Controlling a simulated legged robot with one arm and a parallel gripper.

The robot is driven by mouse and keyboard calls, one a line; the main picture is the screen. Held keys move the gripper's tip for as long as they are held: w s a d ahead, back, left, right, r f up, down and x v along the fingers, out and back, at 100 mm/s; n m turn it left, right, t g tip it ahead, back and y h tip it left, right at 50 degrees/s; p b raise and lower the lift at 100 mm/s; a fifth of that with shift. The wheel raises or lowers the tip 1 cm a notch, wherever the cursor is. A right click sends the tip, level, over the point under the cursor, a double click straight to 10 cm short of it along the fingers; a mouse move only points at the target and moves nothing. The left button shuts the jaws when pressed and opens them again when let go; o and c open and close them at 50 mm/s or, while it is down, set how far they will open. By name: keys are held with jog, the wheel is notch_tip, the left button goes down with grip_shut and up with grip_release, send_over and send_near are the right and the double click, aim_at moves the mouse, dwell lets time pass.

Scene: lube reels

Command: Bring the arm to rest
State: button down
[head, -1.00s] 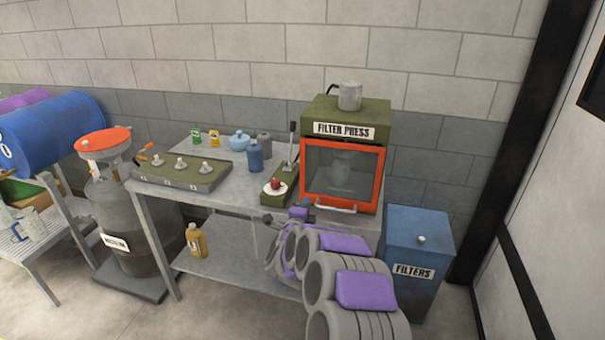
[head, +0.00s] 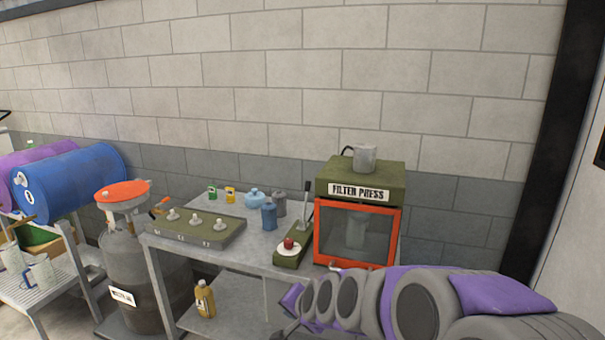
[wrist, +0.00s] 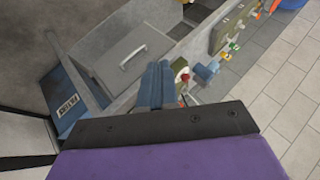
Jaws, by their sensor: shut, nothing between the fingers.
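My gripper (wrist: 157,72) shows in the wrist view as two blue fingers lying close together, shut and empty. In the head view my grey and purple arm stretches across the lower right, in front of the filter press (head: 358,192). The gripper end of the arm points left, near the lower edge of the picture, and its fingertips are hard to make out there. The press has an orange-framed window, which looks shut, with a grey cylinder behind it. The arm hides the lower right part of the scene.
A metal workbench (head: 236,258) carries a green panel with several knobs (head: 195,228), small bottles and a red button (head: 289,243). A yellow bottle (head: 205,298) stands on its lower shelf. A grey drum and blue barrel (head: 70,182) are left. The filters box (wrist: 68,100) shows in the wrist view.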

jog(key=s+d+n+g+h, duration=0.1)
jog(key=s+d, duration=0.4)
jog(key=s, duration=0.7)
jog(key=s+d+f+n+g+h, duration=0.1)
jog(key=s+d+g, duration=0.4)
jog(key=s, duration=0.8)
jog(key=s+d+n+g+h, duration=0.2)
jog(key=s+d, duration=0.4)
jog(key=s, duration=0.6)
jog(key=shift+s+d+f+n+g+h, duration=0.2)
jog(key=shift+s+n+g+h, duration=0.1)
jog(key=shift+n+g, duration=0.55)
